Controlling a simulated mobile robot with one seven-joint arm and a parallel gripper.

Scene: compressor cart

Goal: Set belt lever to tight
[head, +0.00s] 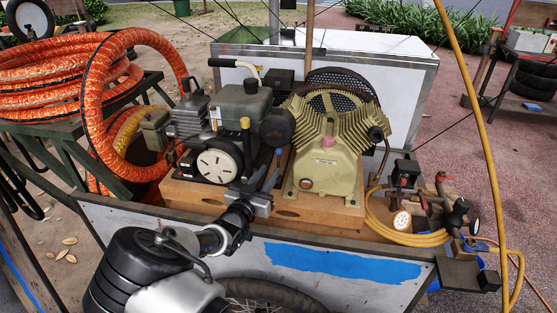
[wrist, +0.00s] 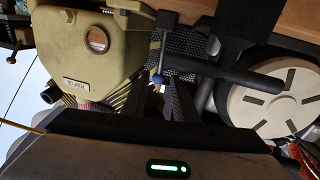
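A thin lever with a blue ball knob (head: 278,152) stands between the black-and-grey engine and the cream compressor pump; I take it for the belt lever, but no label is readable. The blue knob (wrist: 157,79) also shows in the wrist view, its stem running up the picture from it. My gripper (head: 264,175) is just in front of and below the knob, over the cart's near side. Its dark fingers (wrist: 165,100) seem apart, with a gap between them, and the knob is close to their tips. I see no grip on the lever. Contact cannot be told.
The cream pump (head: 327,165) stands right of the lever and the engine (head: 219,160) left, leaving a narrow gap. A yellow-knobbed control (head: 245,123) is near the engine. Gauges and yellow hose (head: 410,235) lie right; orange hose (head: 70,70) is coiled left.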

